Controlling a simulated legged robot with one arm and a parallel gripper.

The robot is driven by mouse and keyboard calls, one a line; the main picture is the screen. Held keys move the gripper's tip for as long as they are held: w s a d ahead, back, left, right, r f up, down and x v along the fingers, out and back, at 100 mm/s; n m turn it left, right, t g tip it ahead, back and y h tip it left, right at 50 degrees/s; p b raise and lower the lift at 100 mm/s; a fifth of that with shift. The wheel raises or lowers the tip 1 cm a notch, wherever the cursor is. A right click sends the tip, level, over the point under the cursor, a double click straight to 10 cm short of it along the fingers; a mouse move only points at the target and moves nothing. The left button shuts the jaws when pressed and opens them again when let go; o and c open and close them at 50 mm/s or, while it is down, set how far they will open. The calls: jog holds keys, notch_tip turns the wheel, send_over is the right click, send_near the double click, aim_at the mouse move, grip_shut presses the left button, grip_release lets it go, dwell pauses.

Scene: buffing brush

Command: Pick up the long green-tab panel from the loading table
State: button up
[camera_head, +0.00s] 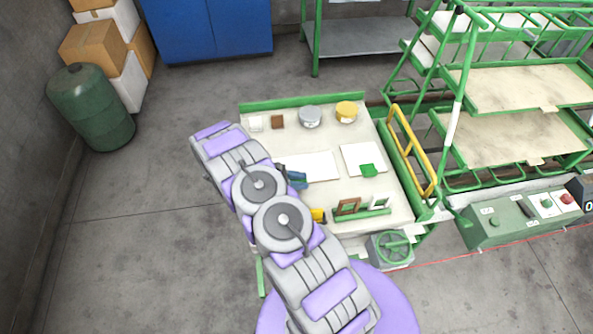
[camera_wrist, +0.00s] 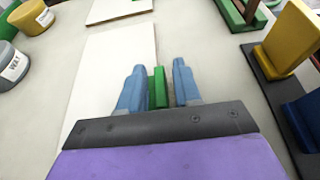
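The long panel (camera_head: 312,166) is white and lies flat on the loading table (camera_head: 385,132), partly hidden by my arm in the head view. In the wrist view the long panel (camera_wrist: 112,62) stretches away ahead and left of my gripper (camera_wrist: 159,70). Its upright green tab (camera_wrist: 157,88) stands between the two blue fingers. The fingers look apart, with a narrow gap showing on the tab's right side; contact on the left is unclear. In the head view my gripper (camera_head: 297,179) is low over the panel's near left part, and the tab is hidden there.
A shorter white panel (camera_head: 358,153) with a green tab (camera_head: 368,170) lies to the right. A grey can (camera_head: 310,116) and a yellow can (camera_head: 346,111) stand at the back. A green rack (camera_head: 375,212) and a yellow block (camera_wrist: 291,38) are near the right side.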

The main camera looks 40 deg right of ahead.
jog(key=shift+a, duration=0.3)
jog(key=shift+c, duration=1.4)
jog(key=shift+d, duration=0.35)
grip_shut()
jog(key=shift+d+f, duration=0.1)
jog(key=shift+d, duration=0.2)
jog(key=shift+a, duration=0.2)
